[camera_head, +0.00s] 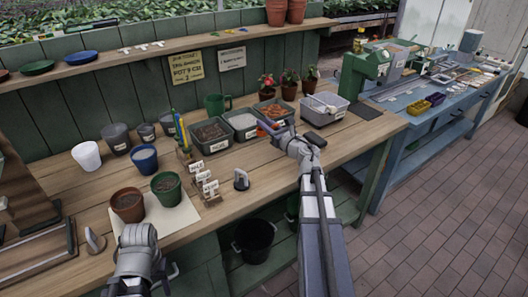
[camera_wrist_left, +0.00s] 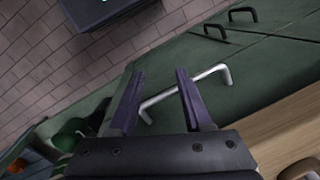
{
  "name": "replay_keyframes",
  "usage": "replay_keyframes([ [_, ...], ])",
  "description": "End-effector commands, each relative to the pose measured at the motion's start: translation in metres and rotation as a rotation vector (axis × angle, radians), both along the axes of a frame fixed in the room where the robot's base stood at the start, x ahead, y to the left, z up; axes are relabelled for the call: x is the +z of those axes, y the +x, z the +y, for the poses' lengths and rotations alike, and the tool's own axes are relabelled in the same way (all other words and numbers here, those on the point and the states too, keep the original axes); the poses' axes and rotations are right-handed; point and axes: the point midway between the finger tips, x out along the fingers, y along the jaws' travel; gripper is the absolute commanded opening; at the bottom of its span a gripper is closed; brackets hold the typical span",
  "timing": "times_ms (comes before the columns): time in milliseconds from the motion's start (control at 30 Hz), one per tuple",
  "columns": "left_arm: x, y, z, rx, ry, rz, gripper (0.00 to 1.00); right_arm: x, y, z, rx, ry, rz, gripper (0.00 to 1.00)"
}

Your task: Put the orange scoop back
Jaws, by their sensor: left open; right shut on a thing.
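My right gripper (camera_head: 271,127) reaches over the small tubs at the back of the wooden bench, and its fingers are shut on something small. A bit of orange-red shows at the fingertips, which I take as the orange scoop (camera_head: 262,131); most of it is hidden. My left gripper (camera_wrist_left: 160,74) is open and empty in the left wrist view, its two purple fingers apart. A metal bar handle (camera_wrist_left: 212,75) on a green front shows behind and between them. In the head view the left arm is low at the left front edge of the bench.
A grey tub with orange pieces (camera_head: 285,105) and a tub of brown soil (camera_head: 211,146) stand near the right gripper. Brown (camera_head: 128,218) and green (camera_head: 170,200) pots and small labels (camera_head: 203,172) stand in front. A black bucket (camera_head: 254,248) is below.

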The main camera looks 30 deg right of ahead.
Motion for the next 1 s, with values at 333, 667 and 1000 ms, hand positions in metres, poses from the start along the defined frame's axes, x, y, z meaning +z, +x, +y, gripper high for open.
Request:
replay_keyframes([
  [333, -0.054, 0.000, 0.000, -0.001, 0.000, 0.000, 0.50, -0.054, 0.000, 0.001, 0.001, 0.000, 0.000, 0.00],
  [667, -0.063, 0.000, 0.000, -0.001, 0.000, 0.000, 0.50, -0.063, 0.000, 0.001, 0.001, 0.000, 0.000, 0.00],
  [1000, -0.091, 0.000, 0.000, -0.001, 0.000, 0.000, 0.50, -0.091, 0.000, 0.001, 0.001, 0.000, 0.000, 0.00],
])
